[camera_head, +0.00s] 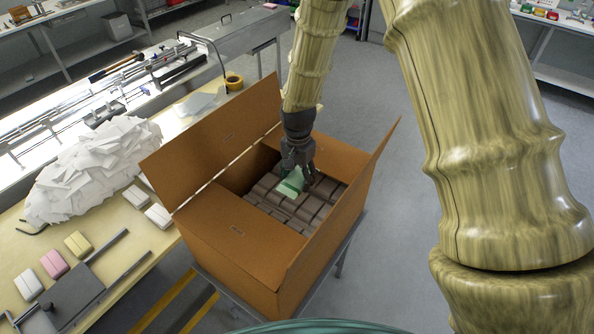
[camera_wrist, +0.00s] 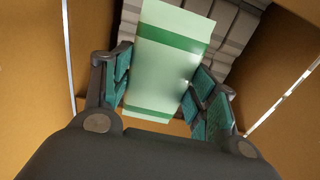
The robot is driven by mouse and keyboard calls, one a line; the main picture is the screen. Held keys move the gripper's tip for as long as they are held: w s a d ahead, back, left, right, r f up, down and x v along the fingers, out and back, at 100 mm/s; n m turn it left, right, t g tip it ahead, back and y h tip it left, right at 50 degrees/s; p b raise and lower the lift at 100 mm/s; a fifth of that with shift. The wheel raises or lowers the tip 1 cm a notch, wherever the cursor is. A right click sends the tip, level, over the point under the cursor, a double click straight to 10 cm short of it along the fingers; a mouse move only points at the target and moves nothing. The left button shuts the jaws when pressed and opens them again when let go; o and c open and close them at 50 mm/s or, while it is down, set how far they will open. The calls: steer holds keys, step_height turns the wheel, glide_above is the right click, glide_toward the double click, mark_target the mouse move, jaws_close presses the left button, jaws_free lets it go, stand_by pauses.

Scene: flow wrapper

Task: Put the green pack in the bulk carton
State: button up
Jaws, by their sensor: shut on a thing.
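The green pack (camera_wrist: 165,68), pale green with darker green bands, is held between the fingers of my gripper (camera_wrist: 163,95) in the wrist view. In the head view my gripper (camera_head: 299,172) points down inside the open bulk carton (camera_head: 240,238), with the green pack (camera_head: 291,183) at its fingertips. The pack is just over or on the dark packs in the carton; I cannot tell whether it touches them. The carton is brown with its flaps spread outward.
Rows of grey-brown packs (camera_head: 318,193) fill the carton's bottom. The carton flaps (camera_head: 213,136) stand up around the opening. To the left, a bench (camera_head: 98,212) holds a white paper heap (camera_head: 92,168) and several small packs. A tape roll (camera_head: 234,81) lies behind the carton.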

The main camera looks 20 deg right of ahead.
steer(key=shift+f, duration=3)
steer(key=b, duration=0.7)
glide_above(297, 220)
steer(key=shift+w+d+f, duration=0.1)
steer(key=shift+d+f, duration=0.05)
steer(key=shift+f, duration=5.1)
steer(key=shift+f+b, duration=0.55)
steer(key=shift+f, duration=0.85)
steer(key=o, duration=0.8)
steer(key=o, duration=0.4)
steer(key=shift+r, duration=0.1)
